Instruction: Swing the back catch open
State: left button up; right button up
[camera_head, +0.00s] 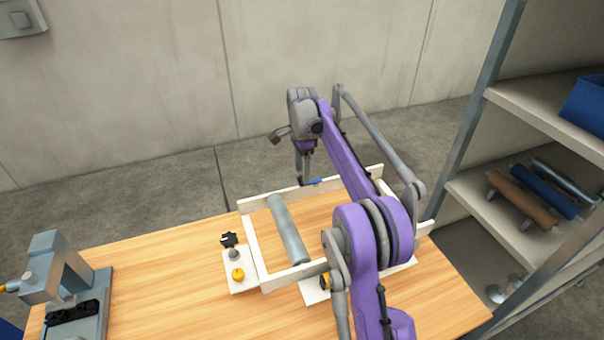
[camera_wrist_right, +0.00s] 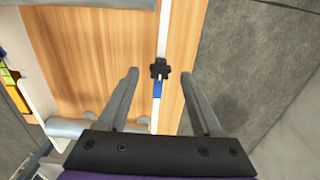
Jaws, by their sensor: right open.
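The back catch is a small blue bar (camera_head: 314,182) on the back rail of a white frame (camera_head: 250,238). In the right wrist view, the blue bar (camera_wrist_right: 157,90) lies along the white rail (camera_wrist_right: 165,30), with a black star-shaped knob (camera_wrist_right: 160,69) at its far end. My right gripper (camera_head: 303,178) is over the back rail beside the catch. In its wrist view the right gripper (camera_wrist_right: 160,77) is open, with one finger on each side of the knob and blue bar. It holds nothing, and I cannot tell its height above them. My left gripper is not in view.
A grey roller (camera_head: 288,232) lies across the frame on the wooden table (camera_head: 170,285). A black knob (camera_head: 229,240) and a yellow knob (camera_head: 238,274) stand at the frame's left. A grey fixture (camera_head: 62,270) is at far left; a shelf (camera_head: 530,215) with rollers is at right.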

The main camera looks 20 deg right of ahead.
jog(key=shift+f, duration=0.85)
jog(key=shift+c, duration=0.3)
grip_shut()
